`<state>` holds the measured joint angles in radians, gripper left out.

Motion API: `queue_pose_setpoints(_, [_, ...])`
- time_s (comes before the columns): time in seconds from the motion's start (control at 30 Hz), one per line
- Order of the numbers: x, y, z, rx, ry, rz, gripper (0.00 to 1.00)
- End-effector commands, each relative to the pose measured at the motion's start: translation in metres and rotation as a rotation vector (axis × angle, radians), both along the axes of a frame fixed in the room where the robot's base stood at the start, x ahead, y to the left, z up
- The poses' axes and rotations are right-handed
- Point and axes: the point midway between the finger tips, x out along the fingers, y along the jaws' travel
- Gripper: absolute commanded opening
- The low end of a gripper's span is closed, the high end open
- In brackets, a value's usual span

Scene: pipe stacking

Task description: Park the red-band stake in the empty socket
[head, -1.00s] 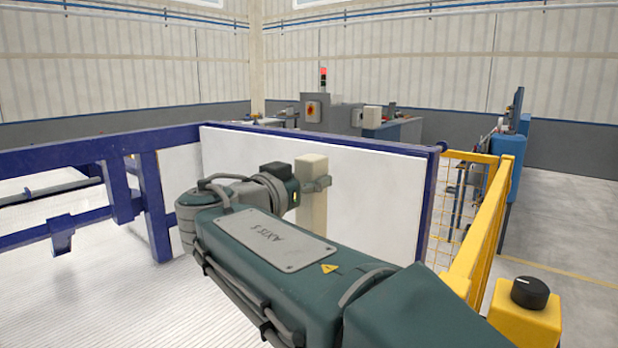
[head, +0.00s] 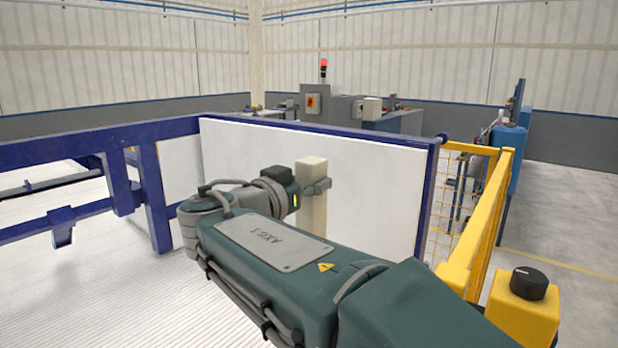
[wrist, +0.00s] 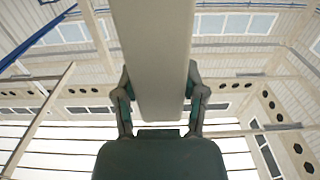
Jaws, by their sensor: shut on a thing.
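A pale cream, square-sided stake (head: 313,200) stands upright in my gripper in the head view, in front of a white panel. The same stake (wrist: 152,50) fills the upper middle of the wrist view. My gripper (wrist: 158,88) is shut on it, with one finger on each side. In the head view my gripper (head: 318,187) is partly hidden behind the stake and my wrist. No red band shows on the visible part of the stake. Its lower end is hidden behind my arm. No socket is in view.
A white panel (head: 385,195) in a blue frame stands behind the stake. Blue rails (head: 60,155) run along the left. A yellow mesh guard (head: 480,235) and a yellow post with a black knob (head: 528,285) stand close on the right. Machines (head: 350,108) stand beyond the panel.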

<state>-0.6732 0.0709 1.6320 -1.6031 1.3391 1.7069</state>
Motion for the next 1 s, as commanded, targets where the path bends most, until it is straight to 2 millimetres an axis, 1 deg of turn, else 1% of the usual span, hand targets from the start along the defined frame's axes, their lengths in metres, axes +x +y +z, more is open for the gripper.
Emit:
queue_pose_setpoints(0.57, [0.000, 0.000, -0.003, 0.000, -0.004, 0.000, 0.00])
queue_pose_setpoints(1.0, [0.000, 0.000, -0.015, 0.000, -0.004, 0.000, 0.00])
